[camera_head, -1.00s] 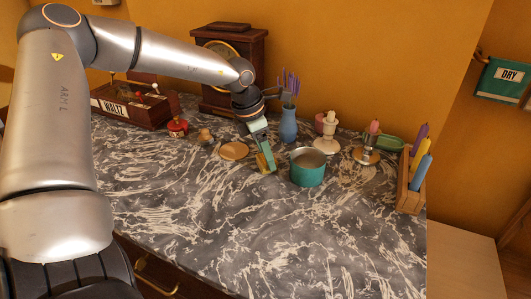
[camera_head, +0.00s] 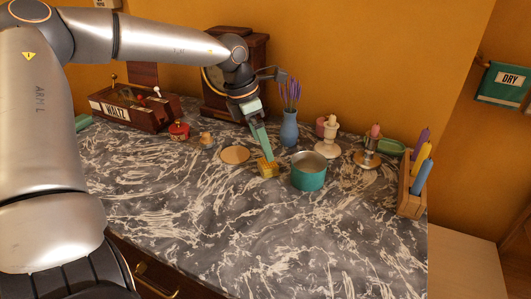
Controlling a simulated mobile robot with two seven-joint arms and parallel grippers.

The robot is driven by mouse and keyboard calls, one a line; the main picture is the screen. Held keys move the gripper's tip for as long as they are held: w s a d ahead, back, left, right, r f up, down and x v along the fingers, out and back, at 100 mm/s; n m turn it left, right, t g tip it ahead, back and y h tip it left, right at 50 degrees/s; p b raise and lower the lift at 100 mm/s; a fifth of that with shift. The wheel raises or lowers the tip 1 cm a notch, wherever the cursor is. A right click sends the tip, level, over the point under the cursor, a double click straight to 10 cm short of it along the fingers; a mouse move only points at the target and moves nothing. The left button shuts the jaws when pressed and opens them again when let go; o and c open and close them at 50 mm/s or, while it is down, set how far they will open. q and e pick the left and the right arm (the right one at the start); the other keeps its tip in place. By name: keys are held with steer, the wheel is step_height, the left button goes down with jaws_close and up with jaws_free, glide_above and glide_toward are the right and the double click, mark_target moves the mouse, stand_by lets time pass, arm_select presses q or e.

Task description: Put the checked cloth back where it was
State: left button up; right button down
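I see no checked cloth in the head view. My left gripper (camera_head: 266,155) reaches down to the marble top from the left. Its green fingers show nearly edge-on, with their tips at a small yellow block (camera_head: 268,170), just left of a teal pot (camera_head: 308,171). I cannot tell whether the fingers are closed on the block or only beside it. My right gripper is out of view.
A round tan disc (camera_head: 234,155), a red pot (camera_head: 179,131) and a blue vase (camera_head: 289,128) stand nearby. Candlesticks (camera_head: 328,147) and a wooden candle rack (camera_head: 411,196) are to the right. A WALTZ box (camera_head: 140,115) is at left. The marble front (camera_head: 240,220) is clear.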

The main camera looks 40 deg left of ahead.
arm_select(q)
steer(key=v, duration=0.6)
steer(key=shift+r, duration=0.25)
steer(key=shift+s, duration=0.15)
